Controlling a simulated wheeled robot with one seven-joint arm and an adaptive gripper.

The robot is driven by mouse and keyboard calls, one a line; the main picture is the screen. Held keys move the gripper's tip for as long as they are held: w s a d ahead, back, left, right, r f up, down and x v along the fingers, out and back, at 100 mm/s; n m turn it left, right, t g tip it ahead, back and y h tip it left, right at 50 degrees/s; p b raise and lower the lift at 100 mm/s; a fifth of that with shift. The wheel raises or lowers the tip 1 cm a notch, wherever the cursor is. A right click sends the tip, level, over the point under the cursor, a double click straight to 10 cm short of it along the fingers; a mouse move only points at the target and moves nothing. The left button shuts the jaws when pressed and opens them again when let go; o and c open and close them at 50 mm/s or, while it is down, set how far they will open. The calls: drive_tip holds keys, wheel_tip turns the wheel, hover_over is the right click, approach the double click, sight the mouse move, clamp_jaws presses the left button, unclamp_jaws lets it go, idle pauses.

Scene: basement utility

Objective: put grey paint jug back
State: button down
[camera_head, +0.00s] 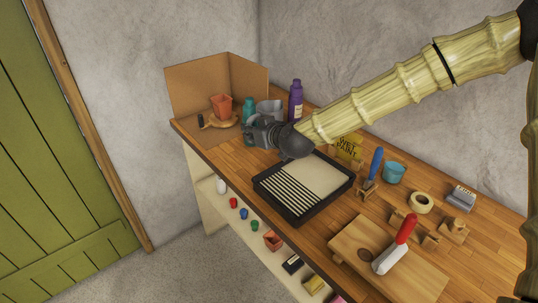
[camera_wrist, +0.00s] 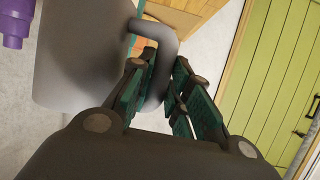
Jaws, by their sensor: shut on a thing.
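The grey paint jug (camera_head: 269,107) is at the far end of the workbench, partly hidden behind my gripper (camera_head: 262,132). In the wrist view, the grey jug (camera_wrist: 82,60) fills the left side, with its curved handle to the right. My gripper (camera_wrist: 163,75) is shut on that handle, with the teal-padded fingers on either side of it. The jug's base is hidden, so I cannot tell whether it touches the bench.
A teal bottle (camera_head: 248,108) and a purple bottle (camera_head: 296,98) stand close beside the jug. A cardboard screen (camera_head: 205,88) and an orange cup (camera_head: 221,106) are to the left. A black-rimmed paint tray (camera_head: 265,193) lies nearer on the wooden bench (camera_head: 300,228).

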drive_tip(key=shift+s+d+f+p, duration=0.1)
drive_tip(key=shift+f+p, duration=0.3)
drive_tip(key=shift+f, duration=1.15)
drive_tip(key=shift+s+a+f+p, duration=0.15)
drive_tip(key=shift+f+p, duration=0.25)
drive_tip(key=shift+f, duration=1.1)
drive_tip(key=shift+s+d+f+p, duration=0.15)
drive_tip(key=shift+f+p, duration=0.25)
drive_tip(key=shift+f, duration=1.15)
drive_tip(key=shift+f, duration=0.1)
drive_tip(key=c, duration=1.3)
unclamp_jaws()
drive_tip(key=shift+c, duration=0.2)
drive_tip(key=shift+f, duration=0.1)
drive_tip(key=shift+s, duration=0.1)
